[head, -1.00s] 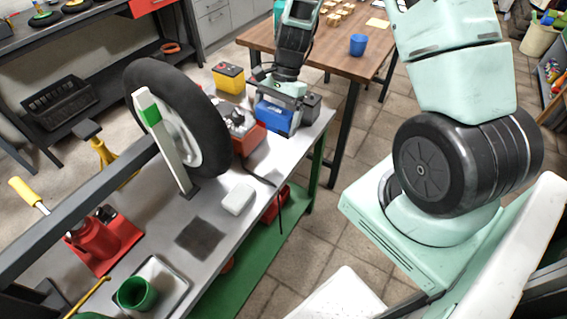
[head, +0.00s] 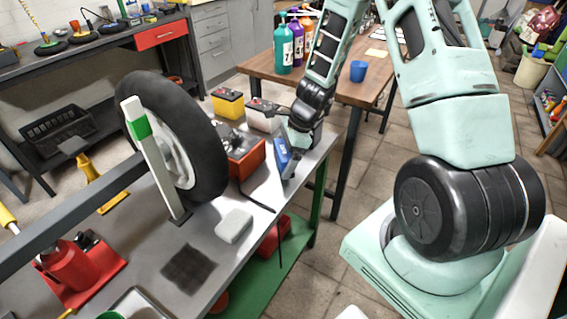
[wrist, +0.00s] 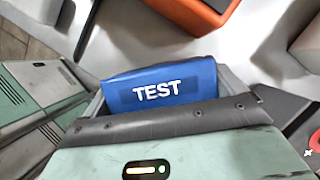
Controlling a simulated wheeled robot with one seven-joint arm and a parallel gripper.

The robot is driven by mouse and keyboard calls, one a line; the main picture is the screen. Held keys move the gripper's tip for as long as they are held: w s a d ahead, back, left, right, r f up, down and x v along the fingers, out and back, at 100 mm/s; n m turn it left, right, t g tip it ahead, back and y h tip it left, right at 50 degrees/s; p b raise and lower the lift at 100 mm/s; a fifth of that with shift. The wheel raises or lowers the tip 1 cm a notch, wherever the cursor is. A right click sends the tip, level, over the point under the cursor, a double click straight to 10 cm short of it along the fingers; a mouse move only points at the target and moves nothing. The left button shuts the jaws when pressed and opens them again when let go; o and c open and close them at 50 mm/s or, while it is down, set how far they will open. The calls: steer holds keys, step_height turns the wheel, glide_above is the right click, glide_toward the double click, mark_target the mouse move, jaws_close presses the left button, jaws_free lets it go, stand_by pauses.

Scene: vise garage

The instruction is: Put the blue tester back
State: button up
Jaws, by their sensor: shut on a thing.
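The blue tester (head: 283,159) is at the far right end of the grey workbench in the head view, tilted. I cannot tell whether its lower end touches the bench. My gripper (head: 297,146) is shut on it from above. In the wrist view the tester (wrist: 160,86) sits between the fingers, with its white "TEST" lettering facing the camera. Its far side is hidden.
A big tyred wheel (head: 178,135) stands further left. A white block (head: 235,226) lies nearer on the bench.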

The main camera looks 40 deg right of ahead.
steer(key=shift+f, duration=0.9)
steer(key=shift+f, duration=0.1)
steer(key=o, duration=0.8)
steer(key=shift+r, duration=0.2)
steer(key=p+v, duration=0.2)
steer(key=v, duration=0.9)
steer(key=shift+d+r, duration=0.1)
steer(key=shift+r, duration=0.3)
